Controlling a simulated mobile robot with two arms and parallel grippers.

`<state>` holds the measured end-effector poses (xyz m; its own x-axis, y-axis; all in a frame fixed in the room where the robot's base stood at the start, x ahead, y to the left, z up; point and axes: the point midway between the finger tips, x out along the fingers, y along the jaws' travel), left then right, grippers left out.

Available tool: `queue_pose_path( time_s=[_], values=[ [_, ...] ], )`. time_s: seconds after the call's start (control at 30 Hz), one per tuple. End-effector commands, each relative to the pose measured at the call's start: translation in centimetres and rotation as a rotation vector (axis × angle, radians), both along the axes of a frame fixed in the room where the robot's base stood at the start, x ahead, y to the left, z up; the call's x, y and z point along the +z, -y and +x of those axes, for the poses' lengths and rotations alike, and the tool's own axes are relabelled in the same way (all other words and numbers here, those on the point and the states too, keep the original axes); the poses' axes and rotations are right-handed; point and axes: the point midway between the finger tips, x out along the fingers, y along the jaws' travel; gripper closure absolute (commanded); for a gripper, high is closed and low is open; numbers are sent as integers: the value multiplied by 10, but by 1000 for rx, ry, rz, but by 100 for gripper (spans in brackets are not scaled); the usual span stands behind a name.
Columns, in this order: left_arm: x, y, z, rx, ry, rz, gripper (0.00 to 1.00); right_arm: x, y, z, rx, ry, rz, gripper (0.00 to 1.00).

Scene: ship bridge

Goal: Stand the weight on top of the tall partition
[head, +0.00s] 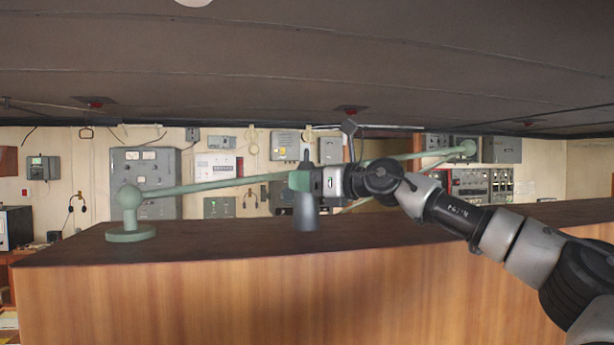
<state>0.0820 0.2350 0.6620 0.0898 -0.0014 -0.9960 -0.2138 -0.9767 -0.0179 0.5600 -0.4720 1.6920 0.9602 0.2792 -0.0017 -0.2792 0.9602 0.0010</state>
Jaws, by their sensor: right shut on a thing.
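The tall partition is a wood-fronted wall with a dark flat top (220,246), crossing the lower part of the head view. My right gripper (303,181) reaches in from the right above this top. It is shut on the weight (306,214), a grey upright piece that is wider at its lower end. The gripper hides the weight's middle. The weight's lower end appears over the dark top; I cannot tell whether it touches. My left gripper is not in view.
A pale green rail (220,185) runs behind my right gripper, from a round-based post (130,220) on the partition's left end toward a ball end (467,147) at the right. Grey instrument panels (146,170) line the back wall. The dark top is bare between post and weight.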

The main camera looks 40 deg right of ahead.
Motion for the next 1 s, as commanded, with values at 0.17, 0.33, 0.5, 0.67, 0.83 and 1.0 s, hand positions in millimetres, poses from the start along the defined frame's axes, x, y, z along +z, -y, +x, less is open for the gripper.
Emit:
queue_pose_path(
  time_s=[0.17, 0.33, 0.5, 0.67, 0.83, 1.0],
  values=[
    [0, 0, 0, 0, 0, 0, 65, 5, 0, -2, -1, 12, 1, 100],
    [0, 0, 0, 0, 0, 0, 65, 5, 0, -2, -1, 12, 1, 100],
    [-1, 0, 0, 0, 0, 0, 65, 4, 0, -1, -1, 12, 1, 100],
    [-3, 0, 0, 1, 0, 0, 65, 1, 0, -1, -1, 12, 1, 100],
    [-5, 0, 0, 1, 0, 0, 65, -2, 0, -2, -1, 12, 1, 100],
    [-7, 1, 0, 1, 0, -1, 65, -4, 0, -2, -1, 12, 1, 100]
  ],
)
